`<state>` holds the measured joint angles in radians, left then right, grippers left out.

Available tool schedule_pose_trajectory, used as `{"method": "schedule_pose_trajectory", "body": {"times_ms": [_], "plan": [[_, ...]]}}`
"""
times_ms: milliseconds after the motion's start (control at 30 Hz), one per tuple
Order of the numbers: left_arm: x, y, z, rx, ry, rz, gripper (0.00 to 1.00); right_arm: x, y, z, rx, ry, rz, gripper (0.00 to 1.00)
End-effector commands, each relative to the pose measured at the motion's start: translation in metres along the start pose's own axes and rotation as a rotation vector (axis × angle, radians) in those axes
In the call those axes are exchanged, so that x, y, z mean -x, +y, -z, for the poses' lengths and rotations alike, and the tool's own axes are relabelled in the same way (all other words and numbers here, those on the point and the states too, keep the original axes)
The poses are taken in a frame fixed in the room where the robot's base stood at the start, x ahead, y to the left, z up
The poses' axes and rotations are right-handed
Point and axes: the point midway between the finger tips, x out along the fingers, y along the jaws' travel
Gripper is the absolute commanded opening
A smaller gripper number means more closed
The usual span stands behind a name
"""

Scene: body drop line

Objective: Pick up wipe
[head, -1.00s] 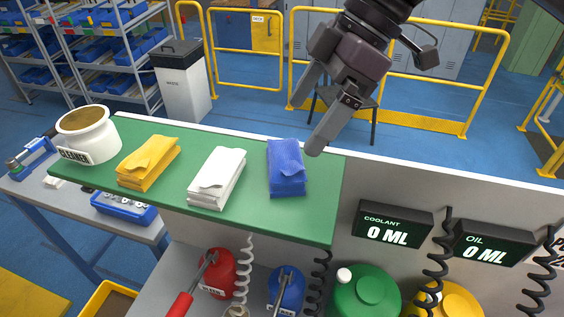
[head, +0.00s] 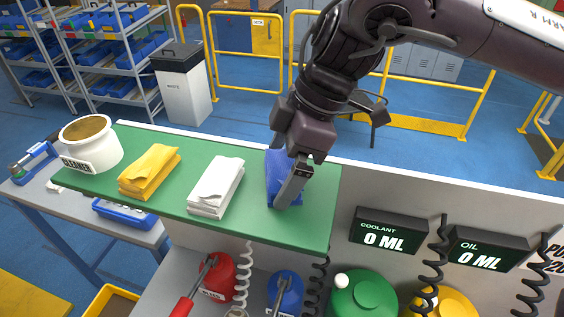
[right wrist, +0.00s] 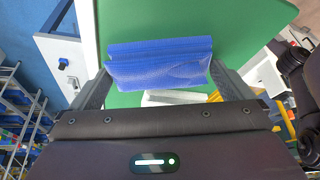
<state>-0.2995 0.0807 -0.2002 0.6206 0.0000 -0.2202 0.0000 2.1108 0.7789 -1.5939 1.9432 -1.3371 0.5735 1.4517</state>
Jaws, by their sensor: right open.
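Three folded wipes lie in a row on the green shelf top (head: 316,222): a yellow wipe (head: 149,172), a white wipe (head: 215,188) and a blue wipe (head: 276,174). My right gripper (head: 284,196) is down at the blue wipe and partly hides it in the head view. In the right wrist view, the open fingers of my right gripper (right wrist: 158,82) stand on either side of the blue wipe (right wrist: 160,62), which lies between them. My left gripper is out of view.
A white cleaner pot (head: 91,146) stands at the shelf's left end. The coolant display (head: 392,229) and oil display (head: 489,248) are to the right. Red (head: 217,275), blue (head: 285,291) and green (head: 364,294) containers stand below the shelf.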

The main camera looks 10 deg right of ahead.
Motion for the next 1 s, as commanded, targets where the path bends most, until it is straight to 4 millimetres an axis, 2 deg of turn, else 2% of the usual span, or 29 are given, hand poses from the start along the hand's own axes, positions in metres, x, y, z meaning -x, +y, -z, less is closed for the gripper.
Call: {"method": "schedule_pose_trajectory", "body": {"times_ms": [200, 433, 500, 767, 867, 1000], "plan": [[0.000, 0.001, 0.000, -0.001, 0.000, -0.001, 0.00, -0.001, 0.000, 0.000, 0.000, 0.001, -0.001, 1.00], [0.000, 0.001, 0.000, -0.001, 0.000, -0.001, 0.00, -0.001, 0.000, 0.000, 0.000, 0.001, -0.001, 0.70], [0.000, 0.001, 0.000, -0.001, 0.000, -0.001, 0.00, -0.001, 0.000, 0.000, 0.001, 0.001, -0.001, 0.65], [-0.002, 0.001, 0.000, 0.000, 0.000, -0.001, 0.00, 0.001, 0.000, 0.001, 0.001, 0.001, -0.001, 0.65], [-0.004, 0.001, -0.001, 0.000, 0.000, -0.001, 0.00, 0.007, 0.001, 0.004, 0.002, 0.001, -0.004, 0.65], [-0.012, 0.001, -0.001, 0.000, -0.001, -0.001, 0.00, 0.024, 0.001, 0.011, 0.002, 0.003, -0.005, 0.65]]}}
